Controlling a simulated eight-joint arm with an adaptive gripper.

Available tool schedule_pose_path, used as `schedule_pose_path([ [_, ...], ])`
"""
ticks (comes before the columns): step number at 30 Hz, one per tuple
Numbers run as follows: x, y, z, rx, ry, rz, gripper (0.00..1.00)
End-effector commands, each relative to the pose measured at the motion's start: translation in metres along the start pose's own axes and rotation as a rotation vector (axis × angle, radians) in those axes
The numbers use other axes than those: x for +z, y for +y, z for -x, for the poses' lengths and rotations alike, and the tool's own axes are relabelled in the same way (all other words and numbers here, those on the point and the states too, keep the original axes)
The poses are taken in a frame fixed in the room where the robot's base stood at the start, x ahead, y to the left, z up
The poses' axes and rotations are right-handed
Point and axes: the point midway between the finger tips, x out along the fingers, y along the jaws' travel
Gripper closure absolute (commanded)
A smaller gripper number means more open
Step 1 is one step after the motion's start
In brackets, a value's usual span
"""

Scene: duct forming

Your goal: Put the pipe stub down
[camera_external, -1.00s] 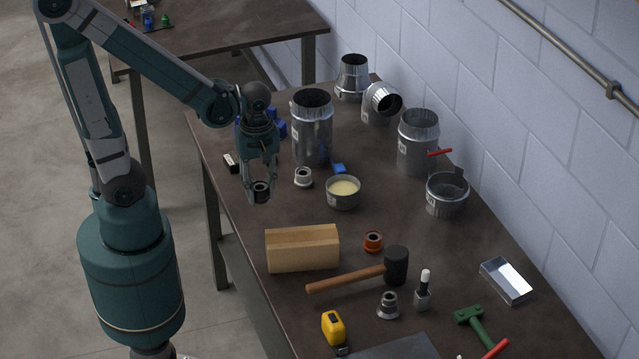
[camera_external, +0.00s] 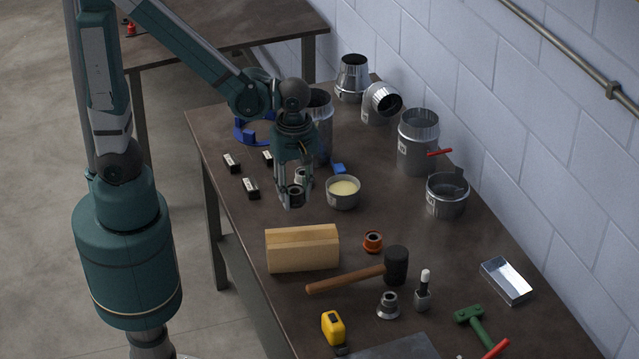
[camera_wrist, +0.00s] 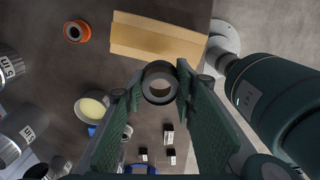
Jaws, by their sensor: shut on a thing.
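My gripper (camera_external: 293,200) is shut on the pipe stub (camera_external: 295,194), a short dark grey ring-shaped piece with an open bore. In the wrist view the pipe stub (camera_wrist: 159,83) sits between the fingertips, seen end-on. In the outside view the gripper points down over the workbench (camera_external: 230,133), left of the round tin (camera_external: 343,198) with pale contents and behind the wooden block (camera_external: 303,249). The stub appears to be above the bench top, but I cannot tell its exact height. A pale fitting behind the fingers is partly hidden.
Small black labelled blocks (camera_external: 251,188) lie left of my gripper. An orange fitting (camera_external: 373,242) and a mallet (camera_external: 396,265) lie to the front right. Metal duct pieces (camera_external: 418,140) stand along the wall side.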

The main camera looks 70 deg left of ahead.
Motion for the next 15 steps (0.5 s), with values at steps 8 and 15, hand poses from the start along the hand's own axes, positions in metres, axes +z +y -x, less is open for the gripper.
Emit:
schedule_pose_path([
  [8,0.03,0.004,0.013,-0.001,0.0,0.007,0.85],
  [15,0.034,0.005,0.014,-0.001,0.0,0.01,0.85],
])
